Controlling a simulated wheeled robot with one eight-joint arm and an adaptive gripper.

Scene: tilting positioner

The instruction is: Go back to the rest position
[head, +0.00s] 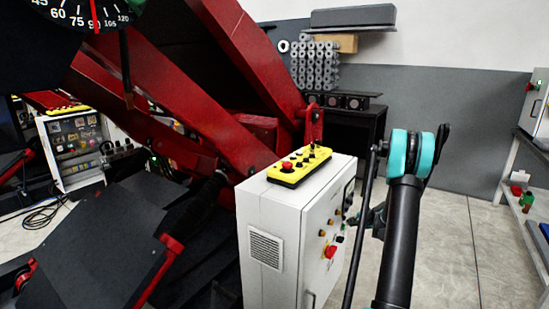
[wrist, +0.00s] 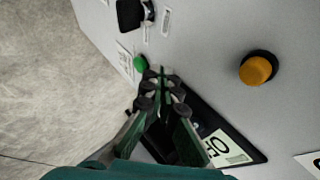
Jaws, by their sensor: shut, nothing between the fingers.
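My gripper (wrist: 160,80) is shut and empty in the wrist view, its fingertips close together in front of a light grey panel. A green button (wrist: 140,62) is just beside the fingertips; I cannot tell whether they touch it. An orange button (wrist: 258,68) is to the right, and a black rotary switch (wrist: 132,12) is at the top. A dark-framed label plate (wrist: 228,148) is partly hidden behind the fingers. In the head view my arm rises at the right, and my gripper is mostly hidden behind it, near the front of the white control cabinet (head: 262,220).
A yellow pendant (head: 300,165) lies on the cabinet top. A red stop knob (head: 330,252) sticks out of its front. The large red positioner (head: 170,105) fills the left, with an angle dial (head: 75,25) above. A workbench (head: 530,150) stands far right; the floor (head: 440,240) before it is clear.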

